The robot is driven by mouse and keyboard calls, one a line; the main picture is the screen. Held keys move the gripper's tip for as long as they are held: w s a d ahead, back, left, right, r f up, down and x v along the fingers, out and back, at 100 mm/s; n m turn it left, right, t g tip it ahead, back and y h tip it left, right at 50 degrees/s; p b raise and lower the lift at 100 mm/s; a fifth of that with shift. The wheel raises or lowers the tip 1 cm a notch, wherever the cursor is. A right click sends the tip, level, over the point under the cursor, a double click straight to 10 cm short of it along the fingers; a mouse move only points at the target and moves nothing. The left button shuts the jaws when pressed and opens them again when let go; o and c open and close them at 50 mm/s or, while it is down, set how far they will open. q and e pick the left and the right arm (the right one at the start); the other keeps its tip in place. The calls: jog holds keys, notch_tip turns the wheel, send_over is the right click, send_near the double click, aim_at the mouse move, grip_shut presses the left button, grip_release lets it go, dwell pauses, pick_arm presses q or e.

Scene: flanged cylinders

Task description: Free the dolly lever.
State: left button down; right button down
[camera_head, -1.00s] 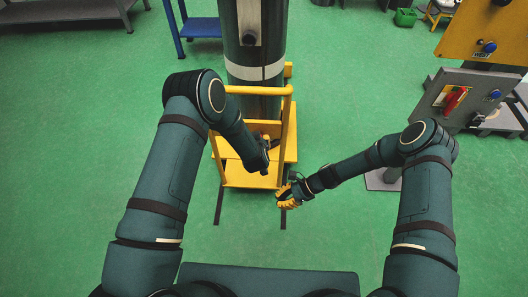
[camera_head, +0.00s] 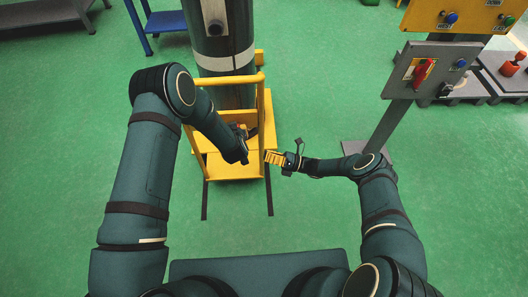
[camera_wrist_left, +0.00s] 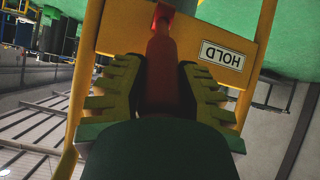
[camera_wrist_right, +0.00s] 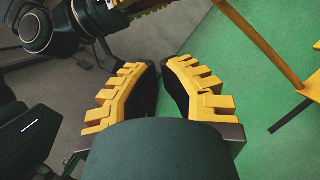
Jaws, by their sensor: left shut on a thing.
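The yellow dolly (camera_head: 235,168) stands on the floor under a tall dark cylinder (camera_head: 222,30) with a pale band. In the left wrist view a red lever (camera_wrist_left: 160,48) runs up between my fingers, in front of a yellow plate (camera_wrist_left: 225,30) with a HOLD label (camera_wrist_left: 223,55). My left gripper (camera_wrist_left: 158,75) is shut on the lever; in the head view my left arm largely hides that grip. My right gripper (camera_head: 272,157) is beside the dolly's right side, pointing left. The right wrist view shows its fingers (camera_wrist_right: 161,75) apart, with nothing between them.
A grey control panel (camera_head: 430,68) with a red switch (camera_head: 421,73) stands on a post at the right, below a yellow panel (camera_head: 460,18). A grey pallet (camera_head: 470,90) lies behind it. A blue table (camera_head: 165,22) is at the back left. The green floor in front is clear.

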jog(key=w+a+r, duration=0.4)
jog(key=a, duration=0.5)
jog(key=shift+w+a, duration=0.15)
jog(key=shift+r, duration=0.1)
